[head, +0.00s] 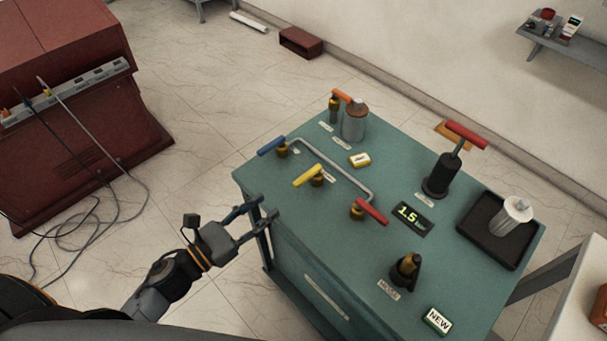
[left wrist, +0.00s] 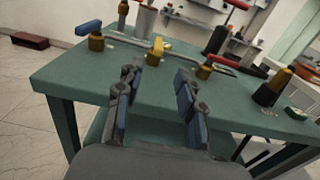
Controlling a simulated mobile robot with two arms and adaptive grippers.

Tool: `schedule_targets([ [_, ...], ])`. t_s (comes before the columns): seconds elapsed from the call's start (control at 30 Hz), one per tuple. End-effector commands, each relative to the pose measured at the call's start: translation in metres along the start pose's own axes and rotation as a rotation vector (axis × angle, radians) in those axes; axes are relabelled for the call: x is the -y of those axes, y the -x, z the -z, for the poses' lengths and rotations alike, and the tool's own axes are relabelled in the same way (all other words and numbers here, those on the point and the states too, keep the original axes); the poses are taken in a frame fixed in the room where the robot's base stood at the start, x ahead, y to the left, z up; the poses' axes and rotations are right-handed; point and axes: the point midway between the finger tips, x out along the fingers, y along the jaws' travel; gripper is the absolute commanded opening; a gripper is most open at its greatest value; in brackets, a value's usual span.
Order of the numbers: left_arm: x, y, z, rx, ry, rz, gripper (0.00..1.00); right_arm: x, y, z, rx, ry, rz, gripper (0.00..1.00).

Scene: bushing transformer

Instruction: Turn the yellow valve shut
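The yellow valve (head: 308,176) is a yellow lever handle on a brass body, on the near left part of the green table (head: 400,160). It also shows in the left wrist view (left wrist: 157,50), straight ahead between and beyond the fingers. My left gripper (head: 264,205) is open and empty, beside the table's near left edge and short of the yellow valve, touching nothing that I can see. In the left wrist view the two blue-padded fingers (left wrist: 155,84) stand apart. My right gripper is not in view.
A blue-handled valve (head: 272,146) and a red-handled valve (head: 370,211) flank the yellow one, with a grey pipe (head: 335,166) behind. A hand pump (head: 440,172), a display (head: 408,218), a black nozzle (head: 405,270) and a tray (head: 477,232) stand farther right.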

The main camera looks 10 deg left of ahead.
Motion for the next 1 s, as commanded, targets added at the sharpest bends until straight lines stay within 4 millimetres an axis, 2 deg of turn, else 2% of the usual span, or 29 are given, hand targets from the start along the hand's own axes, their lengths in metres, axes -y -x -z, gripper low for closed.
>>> schedule_targets([
  [0.1,-0.001,-0.021,-0.005,0.003,0.001,0.0,0.38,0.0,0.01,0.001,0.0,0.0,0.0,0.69],
  [0.5,-0.001,-0.103,-0.004,0.001,0.006,-0.003,0.38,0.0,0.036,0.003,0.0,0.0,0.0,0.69],
  [0.7,-0.001,-0.124,-0.001,0.0,0.006,-0.003,0.38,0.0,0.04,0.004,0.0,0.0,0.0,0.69],
  [1.0,-0.001,-0.129,0.001,-0.002,0.007,-0.003,0.38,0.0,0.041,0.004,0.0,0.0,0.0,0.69],
])
